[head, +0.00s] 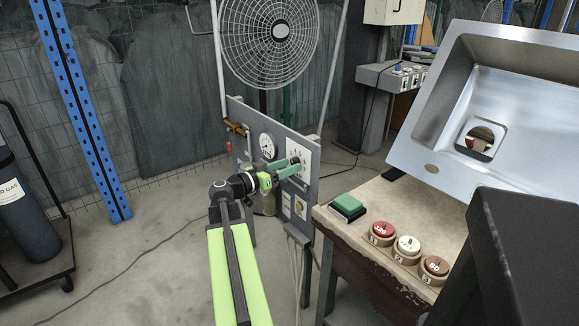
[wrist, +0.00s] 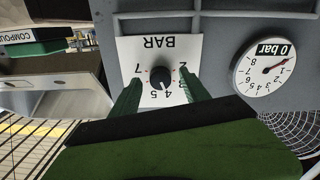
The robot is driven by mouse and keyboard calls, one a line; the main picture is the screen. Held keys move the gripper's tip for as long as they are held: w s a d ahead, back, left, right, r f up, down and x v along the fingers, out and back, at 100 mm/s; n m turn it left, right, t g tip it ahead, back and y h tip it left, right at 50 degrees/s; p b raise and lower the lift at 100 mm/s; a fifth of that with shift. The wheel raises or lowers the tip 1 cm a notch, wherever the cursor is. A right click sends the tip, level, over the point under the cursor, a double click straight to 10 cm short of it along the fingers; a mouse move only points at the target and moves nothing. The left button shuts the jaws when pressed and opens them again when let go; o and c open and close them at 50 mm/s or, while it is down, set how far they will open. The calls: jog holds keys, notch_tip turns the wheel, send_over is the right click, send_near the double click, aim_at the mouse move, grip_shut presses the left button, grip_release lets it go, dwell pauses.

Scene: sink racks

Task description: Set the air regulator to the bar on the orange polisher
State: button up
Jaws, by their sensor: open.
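The regulator is a white plate marked BAR (wrist: 188,50) with a black knob (wrist: 160,76), upside down in the wrist view. The numbers 2, 3, 4, 5 and 7 show around the knob; its pale mark seems to point near 4. My gripper (wrist: 160,88) is open, its green fingers on either side of the knob; contact cannot be told. In the head view my gripper (head: 287,168) reaches the plate (head: 302,156) on the grey panel. The round gauge (wrist: 263,72) carries a "0 bar" label. I cannot make out an orange polisher.
A fan (head: 268,40) stands above the panel (head: 262,118). The bench (head: 345,228) at right holds a green block (head: 347,205), several round discs (head: 408,247) and a steel sink (head: 430,130). A gas cylinder (head: 28,205) stands at left; the floor between is mostly clear.

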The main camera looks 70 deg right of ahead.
jog(key=shift+s+d, duration=0.3)
jog(key=shift+d, duration=0.05)
grip_shut()
dwell(0.4)
jog(key=shift+a+n, duration=0.1)
jog(key=shift+n, duration=4.2)
jog(key=shift+s, duration=0.1)
